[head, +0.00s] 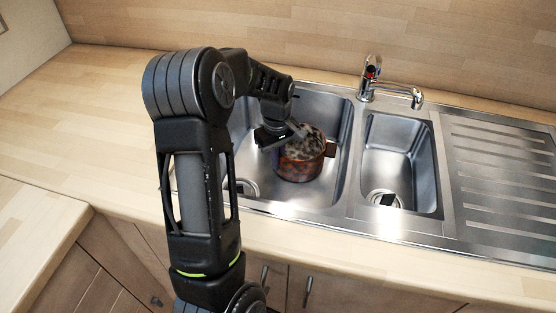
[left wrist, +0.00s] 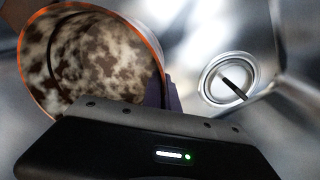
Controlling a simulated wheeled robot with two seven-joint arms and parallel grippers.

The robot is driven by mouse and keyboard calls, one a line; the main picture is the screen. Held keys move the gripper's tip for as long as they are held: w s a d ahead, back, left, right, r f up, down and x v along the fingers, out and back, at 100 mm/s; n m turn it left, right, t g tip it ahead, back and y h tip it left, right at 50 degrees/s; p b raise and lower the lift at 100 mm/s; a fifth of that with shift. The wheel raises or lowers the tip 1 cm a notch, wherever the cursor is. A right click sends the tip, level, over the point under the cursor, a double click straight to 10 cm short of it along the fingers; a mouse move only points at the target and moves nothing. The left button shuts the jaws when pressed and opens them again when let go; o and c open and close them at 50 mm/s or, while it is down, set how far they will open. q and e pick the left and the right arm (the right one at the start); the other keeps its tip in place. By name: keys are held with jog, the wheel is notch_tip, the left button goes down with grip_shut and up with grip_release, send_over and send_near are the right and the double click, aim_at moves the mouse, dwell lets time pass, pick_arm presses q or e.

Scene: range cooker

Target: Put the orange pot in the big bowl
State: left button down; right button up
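The orange pot (head: 302,164) stands upright in the large left bowl (head: 334,108) of the steel sink. It has dark handles and a mottled brown and white inside. My left gripper (head: 282,136) reaches down into that bowl at the pot's left rim. In the left wrist view the pot's open mouth (left wrist: 84,62) fills the upper left, and a dark finger (left wrist: 163,92) shows beside its orange rim. Whether the fingers are closed on the rim is hidden by the gripper body. My right gripper is in neither view.
The large bowl's drain (left wrist: 227,78) shows right of the pot in the left wrist view. A smaller bowl (head: 412,160) and a ribbed drainboard (head: 500,170) lie to the right. A chrome tap (head: 370,75) stands behind. The wooden worktop (head: 80,110) on the left is clear.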

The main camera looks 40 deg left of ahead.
pick_arm(q)
jog(key=shift+f, duration=0.15)
jog(key=shift+f, duration=0.1)
jog(key=c, duration=1.7)
grip_release()
notch_tip(320, 180, up, 12)
jog(key=shift+s+r, duration=0.1)
jog(key=shift+r, duration=0.1)
